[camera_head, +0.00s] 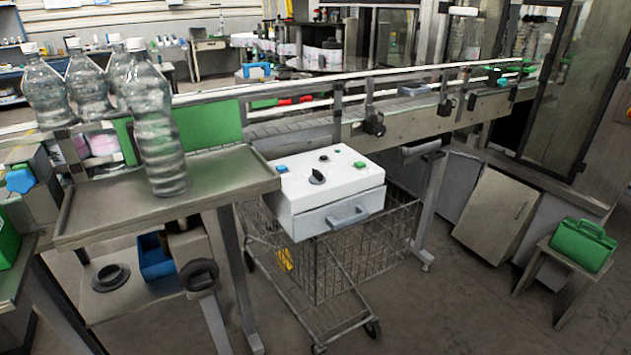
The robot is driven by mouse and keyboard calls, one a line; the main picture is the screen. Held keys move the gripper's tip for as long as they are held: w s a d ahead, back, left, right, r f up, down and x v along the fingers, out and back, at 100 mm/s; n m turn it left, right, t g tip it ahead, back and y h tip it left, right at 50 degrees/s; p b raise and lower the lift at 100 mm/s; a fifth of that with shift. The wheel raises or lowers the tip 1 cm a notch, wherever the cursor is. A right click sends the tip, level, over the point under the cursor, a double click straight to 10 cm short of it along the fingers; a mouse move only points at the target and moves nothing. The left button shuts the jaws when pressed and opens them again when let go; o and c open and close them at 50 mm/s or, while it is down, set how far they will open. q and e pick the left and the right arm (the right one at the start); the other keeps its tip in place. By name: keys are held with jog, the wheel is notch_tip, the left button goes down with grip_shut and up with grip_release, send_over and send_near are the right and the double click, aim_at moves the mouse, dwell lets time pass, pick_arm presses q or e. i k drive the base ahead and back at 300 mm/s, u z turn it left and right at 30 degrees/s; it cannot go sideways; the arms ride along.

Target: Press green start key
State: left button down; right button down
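A small green key (360,165) sits on the top face of a white control box (335,192), near its right side. The same face carries a blue key (281,169) at its left, a black rotary knob (316,177) near the middle and small dark buttons towards the back. The box has a grey handle (347,217) on its front. Nothing covers the green key. Neither of my grippers shows in the head view.
A metal tray table (225,165) with a clear bottle (155,125) stands left of the box. A wire cart (370,245) is below the box. A conveyor (440,110) runs behind. A green case (583,245) sits on a stool at right.

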aim_at(360, 164)
jog(key=z, duration=0.75)
jog(key=i, duration=1.3)
jog(key=u, duration=0.65)
